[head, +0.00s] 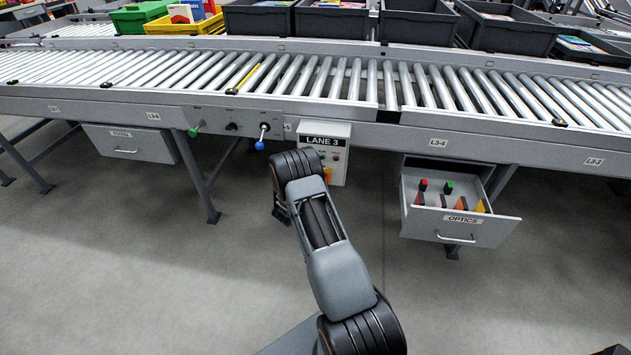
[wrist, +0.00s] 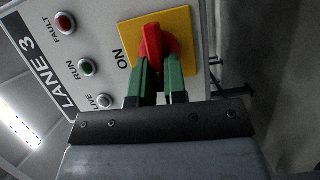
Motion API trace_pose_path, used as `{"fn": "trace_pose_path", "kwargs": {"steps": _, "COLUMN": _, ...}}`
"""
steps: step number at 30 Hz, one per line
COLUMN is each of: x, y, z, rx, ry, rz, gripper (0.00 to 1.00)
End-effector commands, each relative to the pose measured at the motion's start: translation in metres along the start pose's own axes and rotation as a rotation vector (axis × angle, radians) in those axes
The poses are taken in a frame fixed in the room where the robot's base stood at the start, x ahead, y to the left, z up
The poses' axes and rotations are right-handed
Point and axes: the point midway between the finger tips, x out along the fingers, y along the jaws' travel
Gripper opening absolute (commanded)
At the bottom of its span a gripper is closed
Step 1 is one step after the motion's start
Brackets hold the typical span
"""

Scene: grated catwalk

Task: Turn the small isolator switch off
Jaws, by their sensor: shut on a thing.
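The isolator switch is a red rotary handle (wrist: 152,40) on a yellow square plate (wrist: 184,22) on the grey LANE 3 control box (wrist: 103,29). The word ON is printed beside the plate, to its left in the wrist view. My gripper (wrist: 162,72) has green fingers shut on the red handle, one on each side. The handle's grip runs roughly up and down in the wrist view; its exact angle is partly hidden by the fingers. In the head view the LANE 3 box (head: 338,131) hangs under the conveyor edge, and my arm hides the gripper.
FAULT, RUN and LIVE lamps sit beside the switch; the FAULT lamp (wrist: 64,22) is red. An open OPTICS drawer (head: 462,227) juts out at the right. The floor in front is clear.

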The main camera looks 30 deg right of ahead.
Motion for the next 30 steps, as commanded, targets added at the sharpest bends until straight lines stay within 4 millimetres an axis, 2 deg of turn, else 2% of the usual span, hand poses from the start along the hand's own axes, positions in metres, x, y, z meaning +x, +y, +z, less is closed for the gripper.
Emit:
{"fn": "trace_pose_path", "kwargs": {"steps": 22, "x": -0.0001, "y": -0.0014, "z": -0.0006, "rx": -0.067, "ry": 0.003, "rz": 0.027, "gripper": 0.0}}
{"fn": "trace_pose_path", "kwargs": {"steps": 23, "x": -0.0001, "y": -0.0014, "z": -0.0006, "rx": -0.066, "ry": 0.003, "rz": 0.027, "gripper": 0.16}}
{"fn": "trace_pose_path", "kwargs": {"steps": 30, "x": 0.0001, "y": -0.0013, "z": -0.0002, "rx": -0.065, "ry": 0.002, "rz": 0.026, "gripper": 0.38}}
